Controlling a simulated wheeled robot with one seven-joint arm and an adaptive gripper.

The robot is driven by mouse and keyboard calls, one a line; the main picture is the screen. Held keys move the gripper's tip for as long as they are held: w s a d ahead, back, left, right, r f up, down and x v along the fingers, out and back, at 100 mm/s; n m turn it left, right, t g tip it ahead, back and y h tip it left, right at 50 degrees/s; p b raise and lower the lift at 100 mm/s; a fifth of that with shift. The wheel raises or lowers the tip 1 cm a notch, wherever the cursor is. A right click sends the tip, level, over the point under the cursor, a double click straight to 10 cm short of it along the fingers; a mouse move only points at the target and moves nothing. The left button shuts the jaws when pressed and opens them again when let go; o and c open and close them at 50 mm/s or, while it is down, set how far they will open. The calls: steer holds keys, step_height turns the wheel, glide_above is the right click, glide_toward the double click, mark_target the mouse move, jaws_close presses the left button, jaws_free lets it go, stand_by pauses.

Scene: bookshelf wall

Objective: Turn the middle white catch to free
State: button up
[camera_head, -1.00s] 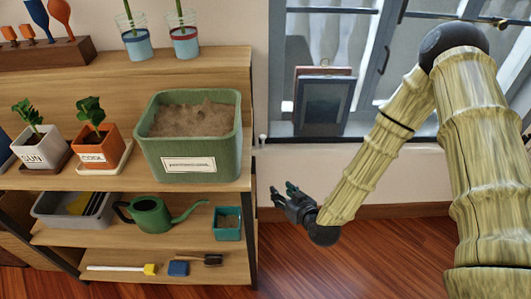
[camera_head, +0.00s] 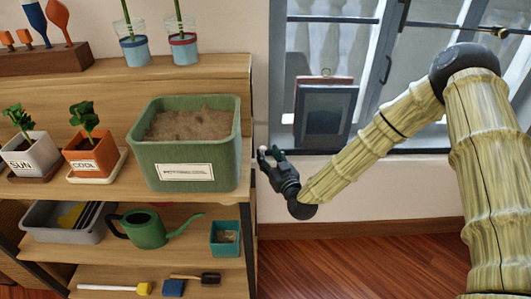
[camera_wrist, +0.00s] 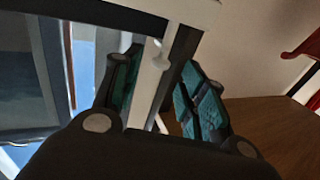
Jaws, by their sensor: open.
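My gripper (camera_head: 271,154) is open, just right of the shelf and below the window's lower left corner. In the wrist view its two teal-padded fingers (camera_wrist: 163,85) stand apart on either side of a white strip. A small white rounded piece (camera_wrist: 159,53) shows on that strip, between the fingertips; it looks like a catch, but I cannot tell its setting or whether it is the middle one. The fingers do not appear closed on it. In the head view the gripper covers most of that spot.
A framed picture (camera_head: 325,115) leans at the window, close above my gripper. The wooden shelf (camera_head: 245,185) is close on the left, bearing a green sand planter (camera_head: 185,170), potted plants and a green watering can (camera_head: 147,228). The floor (camera_head: 350,265) below is clear.

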mark_target(264, 150)
steer(key=shift+x, duration=1.5)
jaws_close()
